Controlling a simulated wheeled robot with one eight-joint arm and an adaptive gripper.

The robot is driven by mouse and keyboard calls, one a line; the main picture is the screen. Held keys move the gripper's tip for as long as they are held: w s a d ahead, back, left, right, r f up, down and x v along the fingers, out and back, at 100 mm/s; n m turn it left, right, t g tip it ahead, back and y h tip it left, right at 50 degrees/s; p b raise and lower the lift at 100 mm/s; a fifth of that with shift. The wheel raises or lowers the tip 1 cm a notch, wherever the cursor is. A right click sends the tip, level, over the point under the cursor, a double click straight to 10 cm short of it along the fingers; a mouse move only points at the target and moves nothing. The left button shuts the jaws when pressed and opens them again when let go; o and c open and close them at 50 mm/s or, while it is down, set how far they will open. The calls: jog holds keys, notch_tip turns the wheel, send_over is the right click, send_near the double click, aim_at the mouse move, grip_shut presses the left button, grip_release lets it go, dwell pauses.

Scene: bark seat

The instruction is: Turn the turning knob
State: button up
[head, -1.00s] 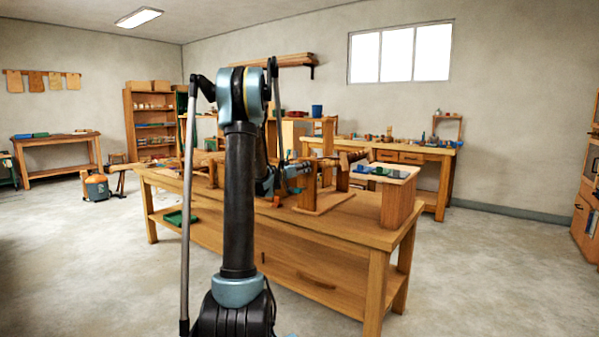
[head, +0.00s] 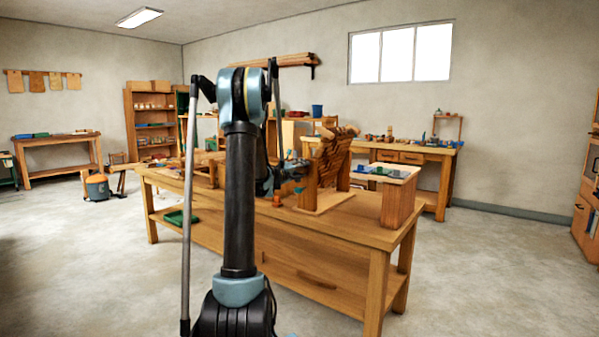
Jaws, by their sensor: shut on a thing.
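My gripper (head: 297,171) is at the left side of a wooden stand on the workbench, level with the bark seat. It is shut on the turning knob, which is small and mostly hidden by the fingers. The bark seat (head: 328,158), a brown slatted wooden piece, stands steeply tilted between the uprights of the stand. The stand's flat base (head: 325,203) rests on the bench. My arm hides part of the bench to the left of the stand.
The workbench (head: 290,230) has a lower shelf with a green tray (head: 181,217). A raised wooden block (head: 398,200) with small blue and green items stands at its right end. Another bench (head: 440,158) is behind. The floor at right is clear.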

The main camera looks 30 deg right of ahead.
jog(key=n, duration=0.6)
jog(key=shift+w+a+f+n, duration=0.1)
jog(key=shift+w+f+n, duration=0.1)
jog(key=shift+n, duration=0.1)
jog(key=n, duration=0.5)
jog(key=shift+s+f, duration=0.15)
jog(key=n, duration=0.5)
jog(key=shift+s+f+n, duration=0.1)
jog(key=shift+n, duration=0.3)
jog(key=n, duration=0.5)
jog(key=shift+s, duration=0.1)
jog(key=shift+n, duration=0.3)
jog(key=o, duration=1.1)
